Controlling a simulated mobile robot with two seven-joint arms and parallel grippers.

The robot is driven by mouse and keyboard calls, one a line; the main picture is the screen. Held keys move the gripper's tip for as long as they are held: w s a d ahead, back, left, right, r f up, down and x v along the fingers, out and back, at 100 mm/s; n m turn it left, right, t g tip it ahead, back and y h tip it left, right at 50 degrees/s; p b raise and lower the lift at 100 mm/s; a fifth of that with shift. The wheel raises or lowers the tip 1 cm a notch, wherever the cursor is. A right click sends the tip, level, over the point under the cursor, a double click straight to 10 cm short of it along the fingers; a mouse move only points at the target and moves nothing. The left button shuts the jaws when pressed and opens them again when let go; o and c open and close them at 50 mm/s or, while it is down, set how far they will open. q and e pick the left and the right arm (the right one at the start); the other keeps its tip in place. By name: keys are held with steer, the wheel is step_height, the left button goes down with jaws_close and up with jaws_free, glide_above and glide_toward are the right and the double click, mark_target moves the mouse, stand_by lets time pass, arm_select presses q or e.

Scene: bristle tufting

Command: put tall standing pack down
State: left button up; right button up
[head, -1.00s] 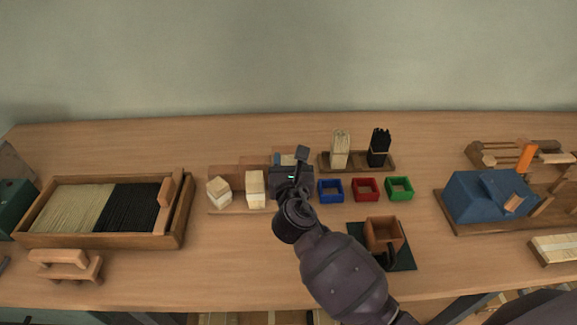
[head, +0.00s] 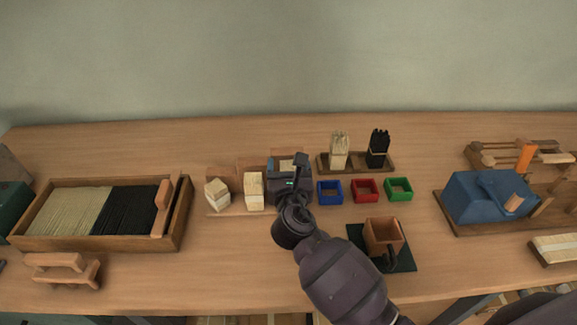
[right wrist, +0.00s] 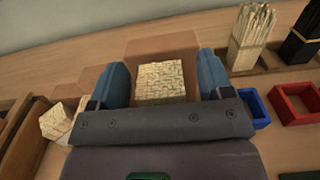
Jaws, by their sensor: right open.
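A pale, tufted-looking pack (right wrist: 162,82) stands between the two blue fingers of my right gripper (right wrist: 162,84), with a gap on each side in the right wrist view. My right gripper (head: 288,170) is open, and in the head view it hides most of this pack. Brown wooden blocks (right wrist: 175,50) stand right behind the pack. A second pale pack (head: 254,190) stands upright just left of the gripper, and a third (head: 217,195) leans at an angle farther left. My left gripper is not in view.
Blue (head: 330,191), red (head: 366,190) and green (head: 399,188) boxes stand right of the gripper. Behind them a wooden tray (head: 325,163) holds pale and black bundles. A brown box (head: 382,236) sits nearer the front. A bristle tray (head: 180,232) lies left.

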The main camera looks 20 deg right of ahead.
steer(key=shift+r, duration=0.25)
steer(key=v, duration=1.2)
steer(key=shift+p, duration=0.45)
